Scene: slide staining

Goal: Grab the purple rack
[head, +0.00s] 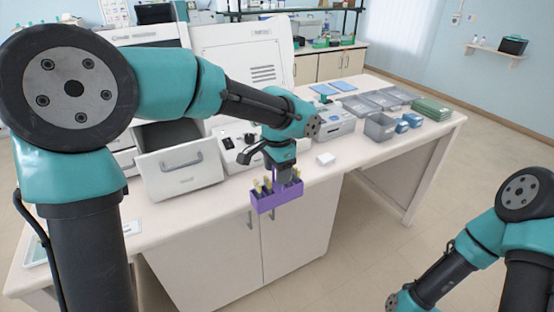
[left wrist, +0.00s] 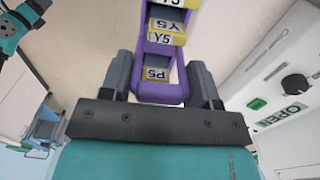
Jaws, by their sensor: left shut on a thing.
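The purple rack (head: 278,200) hangs in my left gripper (head: 283,172) at the front edge of the bench, in the head view. It holds several yellow-topped pieces. In the left wrist view, the purple rack (left wrist: 162,91) sits between the two dark fingers of my left gripper (left wrist: 162,88), which are shut on its near end. Labels reading "Y5" and "P5" show on the yellow pieces in it. My right arm shows at the lower right of the head view, but its fingertips are not visible.
A white machine with an open drawer (head: 180,172) stands left of the rack. Grey trays (head: 362,106), a grey bin (head: 380,127) and blue boxes (head: 407,123) stand farther right. Open floor lies before the bench.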

